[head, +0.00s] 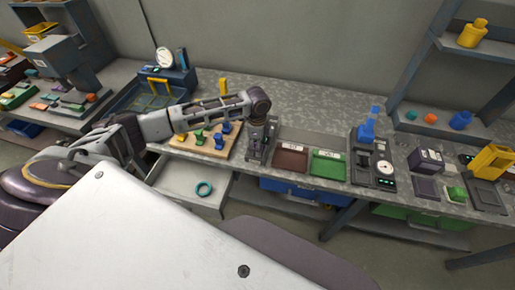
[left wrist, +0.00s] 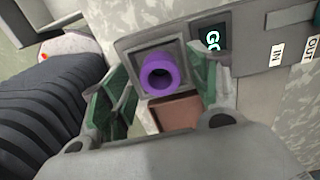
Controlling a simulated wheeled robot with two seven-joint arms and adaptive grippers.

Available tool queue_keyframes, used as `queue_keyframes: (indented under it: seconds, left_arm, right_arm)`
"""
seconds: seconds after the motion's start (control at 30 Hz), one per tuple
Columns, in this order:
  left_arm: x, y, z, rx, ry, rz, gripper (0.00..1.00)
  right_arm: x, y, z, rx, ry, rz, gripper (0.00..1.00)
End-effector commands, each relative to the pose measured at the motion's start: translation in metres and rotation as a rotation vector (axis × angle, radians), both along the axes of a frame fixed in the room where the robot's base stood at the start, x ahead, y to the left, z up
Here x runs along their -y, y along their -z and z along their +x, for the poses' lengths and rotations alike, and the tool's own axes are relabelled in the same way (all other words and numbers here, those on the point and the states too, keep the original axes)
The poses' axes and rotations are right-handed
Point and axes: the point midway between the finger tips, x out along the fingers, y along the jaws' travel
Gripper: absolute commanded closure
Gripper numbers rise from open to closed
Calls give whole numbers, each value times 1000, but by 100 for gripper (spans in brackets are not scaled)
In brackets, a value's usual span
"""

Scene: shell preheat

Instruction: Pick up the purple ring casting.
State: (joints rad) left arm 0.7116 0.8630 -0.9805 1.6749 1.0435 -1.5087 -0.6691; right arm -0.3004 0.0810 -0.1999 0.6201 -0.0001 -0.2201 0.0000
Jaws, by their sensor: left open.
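The purple ring casting (left wrist: 162,76) shows in the left wrist view, with its round opening facing the camera. It sits in a square recess of a grey fixture (left wrist: 140,42) that has a small screen reading "GO". My left gripper (left wrist: 160,66) is open, with one green-padded finger on each side of the ring; whether either pad touches it I cannot tell. In the head view my left gripper (head: 260,138) points down over the fixture at the bench's front edge, and the ring is hidden there. My right gripper is not in view.
Brown tray (head: 291,158) and green tray (head: 328,163) lie right of the fixture. A wooden board with coloured pegs (head: 202,141) stands left. A teal ring (head: 204,188) lies in an open drawer (head: 172,181) below. The bench behind is mostly clear.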

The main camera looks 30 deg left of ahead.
Motion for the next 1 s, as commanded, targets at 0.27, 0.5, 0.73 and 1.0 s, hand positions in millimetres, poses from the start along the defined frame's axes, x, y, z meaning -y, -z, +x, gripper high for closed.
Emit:
queue_keyframes:
  seconds: [0.27,0.5,0.73,1.0]
  left_arm:
    - [0,1,0,0,0,0,39]
    - [0,1,0,0,0,-1,46]
    - [0,0,0,0,0,-1,76]
    - [0,0,0,1,0,-1,93]
  right_arm:
    - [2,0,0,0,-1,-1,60]
    - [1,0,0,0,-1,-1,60]
    - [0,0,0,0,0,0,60]
    - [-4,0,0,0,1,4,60]
